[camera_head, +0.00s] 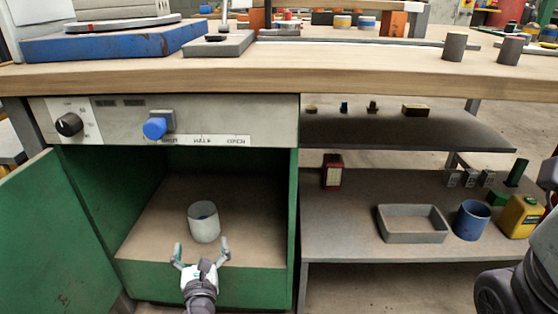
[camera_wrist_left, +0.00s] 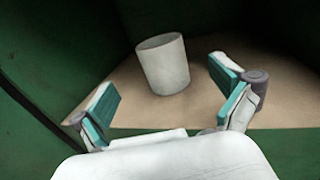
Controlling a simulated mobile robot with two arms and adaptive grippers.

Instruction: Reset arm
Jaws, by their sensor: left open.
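My left gripper (camera_head: 202,255) is open and empty at the front of a green cabinet compartment (camera_head: 268,283). A white cylindrical cup (camera_head: 203,222) stands upright on the compartment floor, just ahead of the gripper and apart from its fingers. In the left wrist view the cup (camera_wrist_left: 163,64) stands beyond the two spread teal-padded fingers (camera_wrist_left: 168,105), with nothing between them. At the right edge of the head view part of my right arm (camera_head: 515,275) shows; its gripper is not visible.
The green door (camera_head: 50,240) stands open at the left. A wooden worktop (camera_head: 250,75) and a panel with a black knob (camera_head: 69,124) and a blue knob (camera_head: 155,128) lie above. Shelves at the right hold a grey tray (camera_head: 412,237), a blue cup (camera_head: 471,220) and a yellow container (camera_head: 521,216).

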